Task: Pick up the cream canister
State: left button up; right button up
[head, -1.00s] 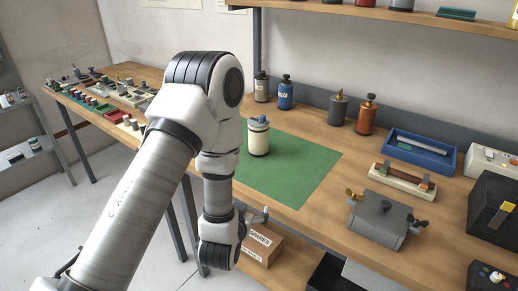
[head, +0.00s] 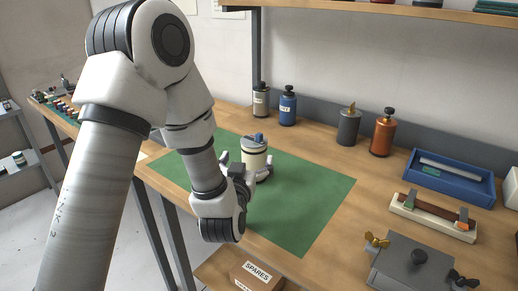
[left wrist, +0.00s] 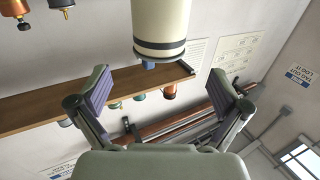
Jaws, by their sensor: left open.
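The cream canister (head: 255,160) stands upright on the green mat (head: 310,200). It has dark bands and a blue top. My left gripper (head: 247,172) is open in front of the canister, with its fingers spread toward the canister's two sides. In the left wrist view the canister (left wrist: 161,25) appears upside down at top centre, lined up with the gap between the open fingers (left wrist: 160,95). Nothing is held, and I see no finger contact. The gripper's body and wrist partly hide the canister's lower front. My right gripper is not in view.
Grey (head: 261,100), blue (head: 288,106), dark grey (head: 348,126) and orange (head: 383,133) bottles stand along the back. A blue tray (head: 450,178) and a grey box (head: 410,262) are at right. A spares carton (head: 257,276) sits below the bench. The mat right of the canister is clear.

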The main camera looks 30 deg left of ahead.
aim_at(254, 141)
pick_arm(q)
jog(key=x, duration=0.2)
jog(key=shift+w+a+r+p, duration=0.1)
jog(key=shift+w+r+p, duration=0.15)
jog(key=shift+w+p, duration=0.05)
jog(key=shift+w+a+r, duration=0.15)
jog(key=shift+w, duration=0.15)
jog(key=x, duration=0.1)
jog(key=p+x, duration=0.1)
jog(key=x, duration=0.3)
jog(key=shift+f, duration=0.3)
jog(key=shift+s+r, duration=0.1)
jog(key=shift+c, duration=0.4)
jog(key=c, duration=1.7)
jog(key=shift+c, duration=0.2)
jog(key=shift+r+p, duration=0.1)
jog(key=shift+p, duration=0.2)
